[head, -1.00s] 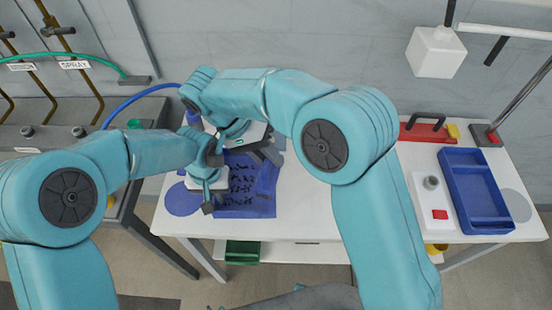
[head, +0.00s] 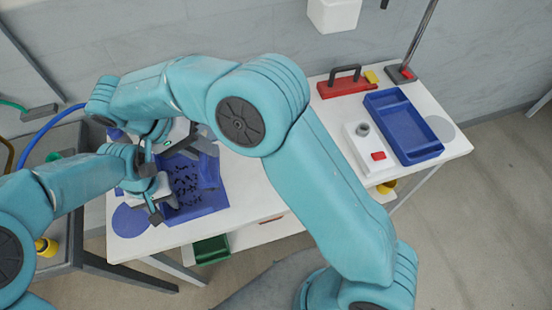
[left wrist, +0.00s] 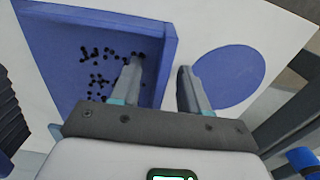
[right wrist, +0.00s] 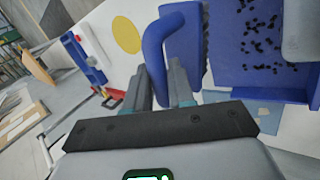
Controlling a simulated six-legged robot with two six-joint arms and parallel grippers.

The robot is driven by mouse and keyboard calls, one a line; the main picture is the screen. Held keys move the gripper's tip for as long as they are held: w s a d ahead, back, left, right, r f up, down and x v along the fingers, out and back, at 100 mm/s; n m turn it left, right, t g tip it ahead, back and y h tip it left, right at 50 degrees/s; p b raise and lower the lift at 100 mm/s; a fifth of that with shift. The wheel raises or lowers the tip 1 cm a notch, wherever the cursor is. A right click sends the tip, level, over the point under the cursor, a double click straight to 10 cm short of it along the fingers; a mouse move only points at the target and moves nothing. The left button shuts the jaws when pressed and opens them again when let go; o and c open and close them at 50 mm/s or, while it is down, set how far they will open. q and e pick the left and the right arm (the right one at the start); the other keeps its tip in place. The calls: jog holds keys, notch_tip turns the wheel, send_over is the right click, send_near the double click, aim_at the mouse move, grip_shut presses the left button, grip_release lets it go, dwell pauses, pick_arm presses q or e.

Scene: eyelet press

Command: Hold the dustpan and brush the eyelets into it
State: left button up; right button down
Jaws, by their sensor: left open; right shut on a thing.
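A blue pan (head: 205,201), which I take for the dustpan, lies on the white table with many dark eyelets (head: 187,180) scattered on its floor. It also shows in the left wrist view (left wrist: 55,70) and right wrist view (right wrist: 225,72). My left gripper (left wrist: 160,85) is open, with its fingers on either side of the pan's side wall; touching cannot be told. My right gripper (right wrist: 160,85) is shut on a curved blue bar (right wrist: 170,28) beside the pan; whether it joins the pan is unclear.
A flat blue disc (head: 130,220) lies at the table's left end. At the right are a blue tray (head: 402,125), a white box with a red button (head: 372,150) and a red thing with a dark handle (head: 346,84). A green bin (head: 210,249) sits below.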

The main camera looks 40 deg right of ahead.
aim_at(209, 165)
pick_arm(q)
notch_tip(209, 165, up, 7)
jog(key=shift+w+r, duration=0.1)
jog(key=shift+r, duration=0.1)
jog(key=shift+d+r, duration=0.1)
jog(key=shift+r, duration=0.3)
pick_arm(e)
jog(key=shift+f, duration=0.15)
pick_arm(q)
jog(key=shift+r, duration=0.1)
pick_arm(e)
jog(key=shift+s+a, duration=0.1)
pick_arm(q)
notch_tip(209, 165, down, 8)
jog(key=shift+r, duration=0.1)
jog(key=shift+f, duration=0.35)
pick_arm(e)
notch_tip(209, 165, down, 4)
jog(key=shift+f, duration=0.2)
pick_arm(q)
jog(key=shift+r, duration=0.1)
pick_arm(e)
jog(key=shift+f, duration=0.45)
